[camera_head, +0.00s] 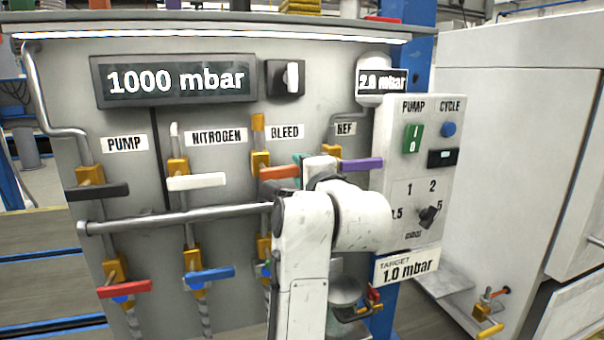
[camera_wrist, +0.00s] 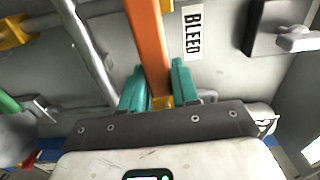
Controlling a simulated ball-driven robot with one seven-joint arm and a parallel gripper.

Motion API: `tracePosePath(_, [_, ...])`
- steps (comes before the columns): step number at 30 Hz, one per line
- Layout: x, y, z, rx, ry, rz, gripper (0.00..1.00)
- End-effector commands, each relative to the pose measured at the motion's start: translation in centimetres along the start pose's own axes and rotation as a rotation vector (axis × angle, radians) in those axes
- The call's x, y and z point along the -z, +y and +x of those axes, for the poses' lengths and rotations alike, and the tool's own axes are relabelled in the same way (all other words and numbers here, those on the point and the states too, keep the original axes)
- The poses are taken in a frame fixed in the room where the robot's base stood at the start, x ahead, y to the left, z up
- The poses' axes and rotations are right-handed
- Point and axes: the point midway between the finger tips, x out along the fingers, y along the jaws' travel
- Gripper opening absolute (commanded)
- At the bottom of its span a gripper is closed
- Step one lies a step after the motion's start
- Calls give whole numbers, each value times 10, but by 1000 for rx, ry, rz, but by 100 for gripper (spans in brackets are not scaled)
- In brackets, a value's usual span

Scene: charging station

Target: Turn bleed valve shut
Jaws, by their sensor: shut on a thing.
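The bleed valve has an orange lever (camera_head: 278,172) on a brass body (camera_head: 260,160), below the BLEED label (camera_head: 285,132) on the panel. The lever lies roughly horizontal, pointing right from the body in the head view. My gripper (camera_wrist: 158,68) has its teal fingers on either side of the orange lever (camera_wrist: 148,35) in the wrist view and is shut on it. In the head view my white wrist and arm hide most of the gripper and the lever's right end.
A white lever (camera_head: 197,181) is to the left and a purple lever (camera_head: 361,164) close to the right. A horizontal grey pipe (camera_head: 180,218) runs below. Red (camera_head: 124,289) and blue (camera_head: 210,274) levers sit lower. The display (camera_head: 175,79) reads 1000 mbar.

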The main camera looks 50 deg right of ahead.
Motion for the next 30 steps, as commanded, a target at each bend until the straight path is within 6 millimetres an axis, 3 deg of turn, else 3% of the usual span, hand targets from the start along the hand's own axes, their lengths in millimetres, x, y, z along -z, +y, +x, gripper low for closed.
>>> tracePosePath(18, [1,5,0,-5,2,43,0])
tracePosePath(19, [1,5,0,-5,2,43,31])
tracePosePath(25, [0,4,0,-3,2,43,50])
tracePosePath(30, [0,4,0,-2,1,42,51])
